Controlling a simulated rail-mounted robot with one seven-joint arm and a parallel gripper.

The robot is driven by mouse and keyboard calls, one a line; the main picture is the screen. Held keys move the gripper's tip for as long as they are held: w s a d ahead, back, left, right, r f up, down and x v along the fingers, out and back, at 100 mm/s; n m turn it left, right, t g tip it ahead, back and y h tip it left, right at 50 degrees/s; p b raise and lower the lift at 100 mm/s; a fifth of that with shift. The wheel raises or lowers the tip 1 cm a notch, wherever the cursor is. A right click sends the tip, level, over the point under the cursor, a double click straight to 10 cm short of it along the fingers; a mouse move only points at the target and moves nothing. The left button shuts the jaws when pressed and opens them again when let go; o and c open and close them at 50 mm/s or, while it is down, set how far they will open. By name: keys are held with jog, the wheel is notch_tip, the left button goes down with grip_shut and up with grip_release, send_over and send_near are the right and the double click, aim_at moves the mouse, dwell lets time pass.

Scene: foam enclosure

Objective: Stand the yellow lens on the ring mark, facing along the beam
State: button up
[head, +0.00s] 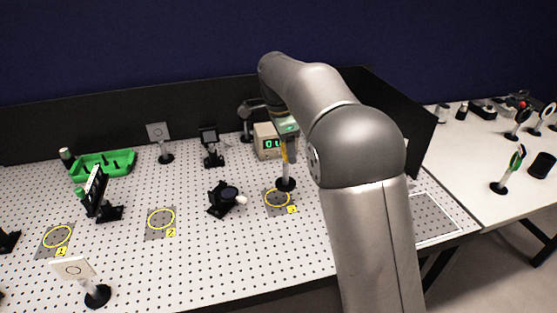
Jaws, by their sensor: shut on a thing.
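My gripper (288,134) points down over the perforated board and is shut on the upper part of the yellow lens (284,150). Only a thin yellow strip of the lens shows; the gripper hides much of it, so its facing is hard to tell. Its grey post (291,169) is upright above a round black base (286,185). The base is at the back right edge of the yellow ring mark (277,205) labelled 3, not centred on it. I cannot tell if it touches the board. Other yellow ring marks are at the middle (160,227) and left (57,245).
A black device (222,198) with a pale knob stands left of ring 3. A display box (267,141) stands behind it. A side table (470,160) carries more optics.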

jog(key=w+a+f+p, duration=0.1)
jog(key=w+a+f, duration=0.1)
jog(key=f, duration=0.6)
jog(key=shift+w+a+f+p, duration=0.3)
jog(key=shift+w+p, duration=0.05)
jog(key=shift+w, duration=0.45)
jog(key=shift+f, duration=0.1)
jog(key=shift+f, duration=0.15)
jog(key=o, duration=1.2)
